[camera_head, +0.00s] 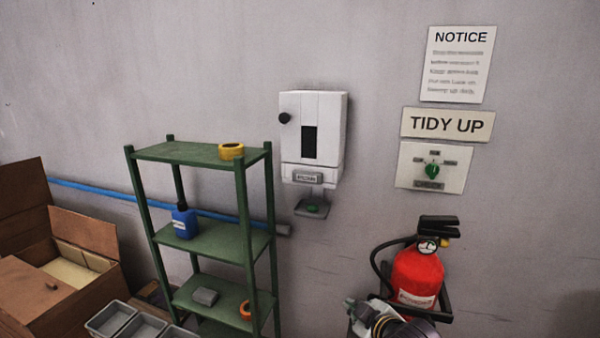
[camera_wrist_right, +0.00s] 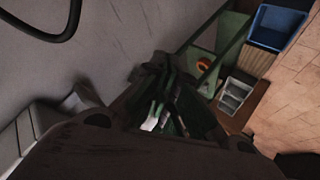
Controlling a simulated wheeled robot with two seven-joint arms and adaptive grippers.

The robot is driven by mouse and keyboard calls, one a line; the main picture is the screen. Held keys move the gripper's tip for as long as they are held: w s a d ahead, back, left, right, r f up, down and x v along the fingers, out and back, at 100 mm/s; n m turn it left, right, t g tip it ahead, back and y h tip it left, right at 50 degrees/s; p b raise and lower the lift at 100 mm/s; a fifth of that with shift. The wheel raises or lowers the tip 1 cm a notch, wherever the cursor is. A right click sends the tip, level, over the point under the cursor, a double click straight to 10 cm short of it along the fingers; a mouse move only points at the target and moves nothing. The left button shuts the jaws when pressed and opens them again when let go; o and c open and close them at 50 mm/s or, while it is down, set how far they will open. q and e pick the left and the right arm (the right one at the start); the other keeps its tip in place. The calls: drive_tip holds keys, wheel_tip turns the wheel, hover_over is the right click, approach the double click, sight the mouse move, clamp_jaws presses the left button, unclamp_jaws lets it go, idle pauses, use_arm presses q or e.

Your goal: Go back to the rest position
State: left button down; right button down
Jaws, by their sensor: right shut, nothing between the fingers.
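My right gripper (camera_head: 362,312) shows at the bottom edge of the head view, in front of the lower wall and just left of the fire extinguisher. It is partly cut off by the frame. In the right wrist view its dark fingers (camera_wrist_right: 165,85) are together with nothing held. The white wall dispenser (camera_head: 313,130) hangs above and to the left of it, with a grey ledge and green button (camera_head: 312,208) below. The gripper appears apart from the dispenser and the button. My left gripper is in neither view.
A red fire extinguisher (camera_head: 417,275) stands beside my right gripper. A green shelf rack (camera_head: 185,153) holds a yellow tape roll (camera_head: 231,151) and a blue bottle (camera_head: 184,221). Grey bins (camera_head: 110,319) and a brown box (camera_head: 85,232) are at lower left. A blue crate (camera_wrist_right: 276,27) shows in the wrist view.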

drive_tip(key=s+d+f+m+g+h, duration=0.1)
drive_tip(key=s+d+f+m+g, duration=0.35)
drive_tip(key=s+f, duration=0.45)
drive_tip(key=s+d+f+m+g+h, duration=0.1)
drive_tip(key=s+d+f+m+g, duration=0.3)
drive_tip(key=s+f, duration=0.85)
drive_tip(key=f, duration=3)
drive_tip(key=s+d+f, duration=0.2)
drive_tip(key=s+f, duration=0.7)
drive_tip(key=s, duration=0.2)
drive_tip(key=s+d+f+g, duration=0.1)
drive_tip(key=s+d+f, duration=0.1)
drive_tip(key=s+f, duration=0.8)
drive_tip(key=shift+s+d+n+h, duration=0.3)
drive_tip(key=shift+s+n, duration=0.05)
drive_tip(key=shift+s, duration=0.2)
